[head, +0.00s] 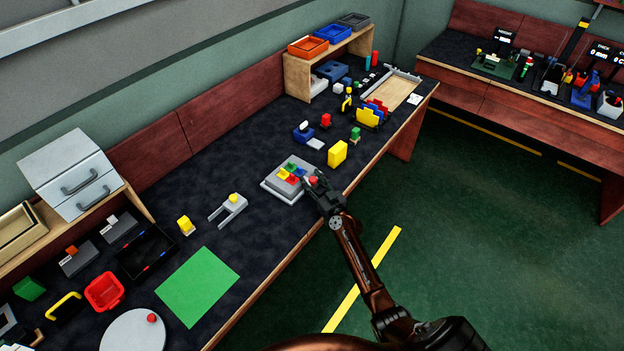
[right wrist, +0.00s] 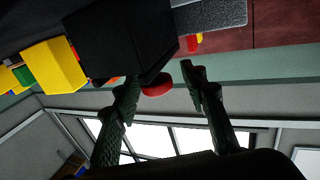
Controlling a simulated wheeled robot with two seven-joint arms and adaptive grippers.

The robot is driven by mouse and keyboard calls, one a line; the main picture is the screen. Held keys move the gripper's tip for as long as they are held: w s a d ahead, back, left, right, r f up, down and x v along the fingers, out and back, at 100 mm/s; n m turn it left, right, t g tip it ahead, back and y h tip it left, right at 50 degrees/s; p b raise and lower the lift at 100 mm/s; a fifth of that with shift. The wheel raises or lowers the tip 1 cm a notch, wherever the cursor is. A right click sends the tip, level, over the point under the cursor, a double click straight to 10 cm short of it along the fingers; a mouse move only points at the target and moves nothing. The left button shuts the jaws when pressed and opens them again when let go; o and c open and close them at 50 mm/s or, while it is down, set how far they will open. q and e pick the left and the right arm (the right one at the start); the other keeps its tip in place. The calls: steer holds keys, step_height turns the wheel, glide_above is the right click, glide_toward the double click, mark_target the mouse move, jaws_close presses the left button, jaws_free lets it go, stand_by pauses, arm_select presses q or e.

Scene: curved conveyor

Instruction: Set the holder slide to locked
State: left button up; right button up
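A pale grey fork-shaped holder (head: 222,214) with a yellow knob (head: 234,198) lies on the dark bench; I cannot tell for sure that it is the holder slide, nor its setting. A blue block with a pale plate (head: 305,134) sits farther back. My right gripper (head: 316,184) is at the right edge of a grey tray (head: 283,197) with coloured blocks. A red round piece (head: 313,181) shows at its fingers. In the right wrist view, the fingers (right wrist: 165,80) stand apart, with the red piece (right wrist: 157,87) between them, nearer the left finger. My left gripper is out of view.
A yellow block (head: 337,153) stands right of the tray. A green mat (head: 198,287), a black bin (head: 146,252) and a red bin (head: 104,292) are at the lower left. The bench between fork and tray is clear.

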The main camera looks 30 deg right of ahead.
steer(key=s, duration=1.2)
stand_by(0.4)
